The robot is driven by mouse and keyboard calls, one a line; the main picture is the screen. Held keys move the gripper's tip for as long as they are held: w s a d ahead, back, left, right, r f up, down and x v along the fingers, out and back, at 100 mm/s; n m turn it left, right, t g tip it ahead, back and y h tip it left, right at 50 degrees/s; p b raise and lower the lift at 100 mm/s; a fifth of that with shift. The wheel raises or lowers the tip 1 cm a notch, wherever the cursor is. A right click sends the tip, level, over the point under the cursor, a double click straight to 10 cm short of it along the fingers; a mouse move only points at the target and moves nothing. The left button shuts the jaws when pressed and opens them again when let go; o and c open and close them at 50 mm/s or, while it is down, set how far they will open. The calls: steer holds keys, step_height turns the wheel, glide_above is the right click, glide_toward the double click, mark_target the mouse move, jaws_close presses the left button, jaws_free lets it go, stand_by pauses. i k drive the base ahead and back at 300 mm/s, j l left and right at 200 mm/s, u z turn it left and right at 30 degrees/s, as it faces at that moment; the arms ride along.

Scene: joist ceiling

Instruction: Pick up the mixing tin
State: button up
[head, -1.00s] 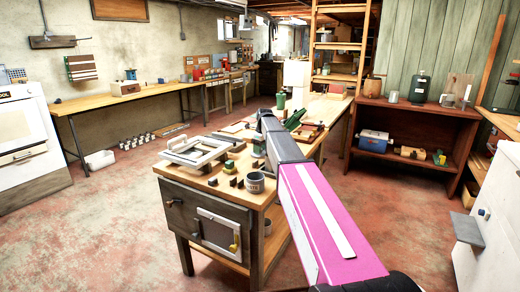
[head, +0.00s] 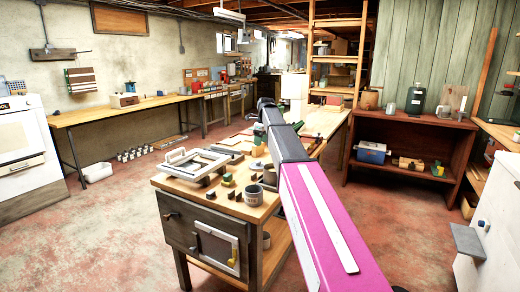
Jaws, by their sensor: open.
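A grey tin cup with a dark label (head: 254,196) stands upright on the front right corner of the wooden workbench (head: 205,193). A second greyish cup (head: 269,175) stands just behind it, partly covered by my arm. I cannot tell for sure which is the mixing tin. My arm reaches from the lower right over the bench. My gripper (head: 266,104) is at its far dark end, beyond and above both cups, apart from them and empty as far as I see. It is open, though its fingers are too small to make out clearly.
A pale frame (head: 193,164) and several small blocks lie on the bench. Another cup (head: 266,240) sits on its lower shelf. A brown shelf unit (head: 412,129) with a dark canister (head: 416,95) stands right. The red floor left of the bench is mostly clear.

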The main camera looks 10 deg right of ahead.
mark_target(270, 174)
steer(key=k+l, duration=0.15)
steer(key=l, duration=0.2)
steer(key=k+l, duration=0.35)
steer(key=l, duration=0.3)
